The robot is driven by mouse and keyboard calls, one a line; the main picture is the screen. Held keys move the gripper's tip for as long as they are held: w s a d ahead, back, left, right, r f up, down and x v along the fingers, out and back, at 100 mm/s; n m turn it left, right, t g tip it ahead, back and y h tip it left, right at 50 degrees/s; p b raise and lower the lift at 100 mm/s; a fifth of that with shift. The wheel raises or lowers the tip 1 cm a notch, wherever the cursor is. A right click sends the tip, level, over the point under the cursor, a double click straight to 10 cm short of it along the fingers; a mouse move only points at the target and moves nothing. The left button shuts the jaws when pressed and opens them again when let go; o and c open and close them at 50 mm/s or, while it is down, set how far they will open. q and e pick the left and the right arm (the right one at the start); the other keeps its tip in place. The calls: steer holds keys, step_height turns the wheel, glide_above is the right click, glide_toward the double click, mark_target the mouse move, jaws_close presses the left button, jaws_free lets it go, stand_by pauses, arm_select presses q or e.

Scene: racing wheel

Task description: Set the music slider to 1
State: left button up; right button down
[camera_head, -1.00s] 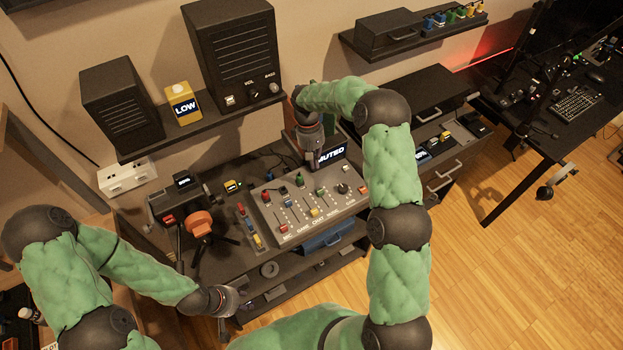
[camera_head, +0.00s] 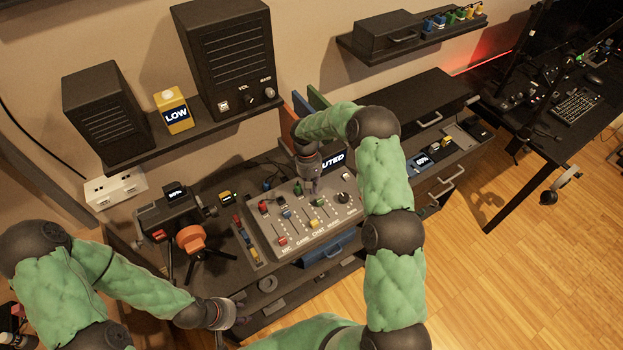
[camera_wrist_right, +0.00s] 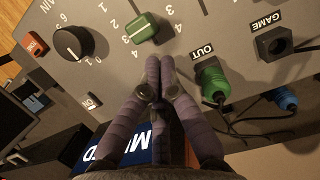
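In the head view, this knob (camera_head: 321,202) is on the grey mixer panel (camera_head: 342,215). My right gripper (camera_wrist_right: 160,66) has its fingertips together and empty, just beyond the knob's high-number end; I cannot tell if they touch it. In the head view, the right gripper (camera_head: 315,188) points down over the panel's back part. My left gripper (camera_head: 240,313) is low at the desk's front edge, its fingers too small to read.
Beside the fingers in the wrist view are a green OUT plug (camera_wrist_right: 212,80) with a cable, a black GAME socket (camera_wrist_right: 272,42) and a black MAIN dial (camera_wrist_right: 72,43). Other sliders, including a red one (camera_head: 282,241) and a yellow one (camera_head: 314,224), are close by. A display (camera_head: 333,160) stands behind the panel.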

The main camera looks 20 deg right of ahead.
mark_target(321, 202)
steer(key=shift+x, duration=0.9)
steer(key=shift+s+d, duration=0.15)
steer(key=shift+s, duration=0.85)
steer(key=shift+s+d, duration=0.1)
steer(key=shift+s, duration=0.9)
